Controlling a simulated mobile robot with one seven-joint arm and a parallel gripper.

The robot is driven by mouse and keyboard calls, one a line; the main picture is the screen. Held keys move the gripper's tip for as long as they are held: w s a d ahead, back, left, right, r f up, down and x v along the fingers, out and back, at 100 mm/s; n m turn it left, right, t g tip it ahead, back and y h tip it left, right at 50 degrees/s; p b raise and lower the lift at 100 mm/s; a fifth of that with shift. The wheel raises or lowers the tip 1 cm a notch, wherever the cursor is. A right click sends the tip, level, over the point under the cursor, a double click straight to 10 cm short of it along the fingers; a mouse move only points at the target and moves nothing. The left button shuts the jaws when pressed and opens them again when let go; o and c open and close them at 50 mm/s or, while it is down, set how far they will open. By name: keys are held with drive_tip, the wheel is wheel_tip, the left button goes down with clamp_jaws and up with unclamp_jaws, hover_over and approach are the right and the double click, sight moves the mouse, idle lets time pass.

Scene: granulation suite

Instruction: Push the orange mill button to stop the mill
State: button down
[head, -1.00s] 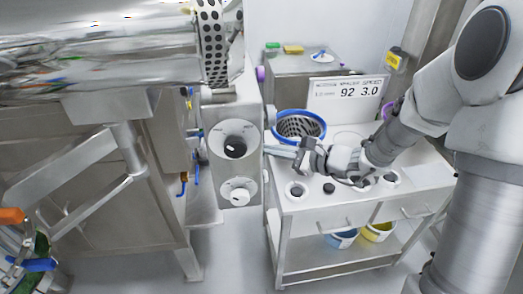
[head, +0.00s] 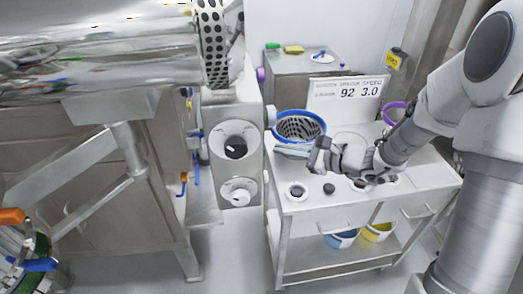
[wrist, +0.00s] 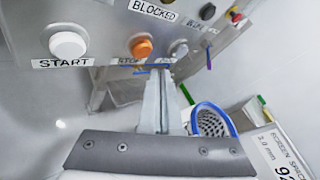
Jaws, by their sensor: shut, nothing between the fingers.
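The orange button (wrist: 141,46) shows in the wrist view on a grey metal panel, between a white button marked START (wrist: 68,45) and a grey one (wrist: 179,49). A partly covered label under it seems to read STOP. My gripper (wrist: 158,74) is shut and empty, its fingertips just below and slightly right of the orange button in the picture; I cannot tell the depth gap. In the head view my gripper (head: 279,148) points left toward a grey box with dials (head: 236,170), clear of it. The orange button is not visible in the head view.
A steel cart (head: 330,210) stands under my arm, bearing a blue-rimmed perforated basket (head: 299,126) close behind the gripper and a display sign (head: 345,92). A large steel machine (head: 110,190) fills the left. Floor shows between machine and cart.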

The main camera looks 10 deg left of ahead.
drive_tip(key=d, duration=0.1)
drive_tip(key=w+d, duration=0.1)
drive_tip(key=d, duration=0.1)
drive_tip(key=shift+d, duration=0.3)
idle(0.6)
drive_tip(key=s+r+n+g+h, duration=0.2)
drive_tip(key=s+r+n, duration=0.1)
drive_tip(key=s+n, duration=0.3)
drive_tip(key=s+r+n+g+h, duration=0.3)
drive_tip(key=s+n, duration=0.1)
drive_tip(key=s, duration=0.5)
drive_tip(key=s+d+r+n+t+h, duration=0.2)
drive_tip(key=s+d+n+h, duration=0.2)
drive_tip(key=d, duration=0.2)
drive_tip(key=s+d+r+n+t+h, duration=0.2)
drive_tip(key=s+d+r+n+h, duration=0.1)
drive_tip(key=s+d+n+h, duration=0.1)
drive_tip(key=shift+s+d+r, duration=0.3)
drive_tip(key=shift+s+d, duration=0.5)
drive_tip(key=shift+d, duration=0.15)
